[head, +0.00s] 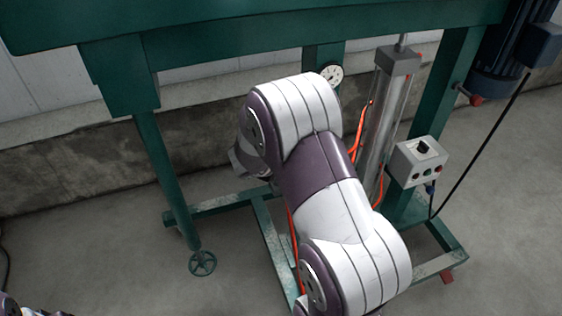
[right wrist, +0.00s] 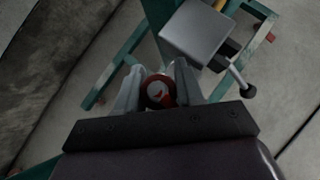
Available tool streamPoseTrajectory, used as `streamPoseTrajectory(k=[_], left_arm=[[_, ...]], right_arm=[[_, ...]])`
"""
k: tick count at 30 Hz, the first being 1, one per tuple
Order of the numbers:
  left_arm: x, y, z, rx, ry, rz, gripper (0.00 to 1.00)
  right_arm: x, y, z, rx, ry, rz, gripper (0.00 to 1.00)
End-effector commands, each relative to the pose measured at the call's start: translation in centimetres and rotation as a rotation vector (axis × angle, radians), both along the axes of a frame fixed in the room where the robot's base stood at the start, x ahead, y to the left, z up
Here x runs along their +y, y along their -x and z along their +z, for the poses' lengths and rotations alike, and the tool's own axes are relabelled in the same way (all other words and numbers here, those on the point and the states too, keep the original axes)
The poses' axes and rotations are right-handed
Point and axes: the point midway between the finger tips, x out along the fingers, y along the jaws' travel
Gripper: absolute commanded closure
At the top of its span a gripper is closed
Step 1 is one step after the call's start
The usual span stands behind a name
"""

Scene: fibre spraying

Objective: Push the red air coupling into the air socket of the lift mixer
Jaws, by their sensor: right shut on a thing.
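My right gripper (right wrist: 158,80) is shut on the red air coupling (right wrist: 158,93), which shows as a round red end with a pale mark between the two grey fingers. In the head view my right arm covers the coupling, and I cannot make out the fingers there. The lift mixer is a green frame (head: 448,95) with an upright metal cylinder (head: 387,110). A grey block (right wrist: 197,38) with a black-knobbed lever (right wrist: 250,91) lies beyond the fingers in the right wrist view. I cannot pick out the air socket. My left gripper is not in view.
A grey control box (head: 418,161) with a black knob is on the frame's right. Orange hose (head: 361,128) runs beside the cylinder. A pressure gauge (head: 332,74) sits behind my arm. The floor at right is clear.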

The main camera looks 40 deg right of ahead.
Motion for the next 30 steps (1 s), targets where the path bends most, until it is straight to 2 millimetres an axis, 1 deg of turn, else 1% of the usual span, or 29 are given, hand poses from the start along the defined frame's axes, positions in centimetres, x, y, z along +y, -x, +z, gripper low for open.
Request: streamPoseTrajectory(k=[28, 29, 30], left_arm=[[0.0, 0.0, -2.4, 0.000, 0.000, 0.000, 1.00], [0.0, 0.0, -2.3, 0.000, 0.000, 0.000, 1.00], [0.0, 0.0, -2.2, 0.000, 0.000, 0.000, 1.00]], right_arm=[[0.0, 0.0, -2.5, 0.000, 0.000, 0.000, 0.95], [0.0, 0.0, -2.3, 0.000, 0.001, 0.000, 0.53], [0.0, 0.0, -2.3, 0.000, 0.000, 0.000, 0.40]])
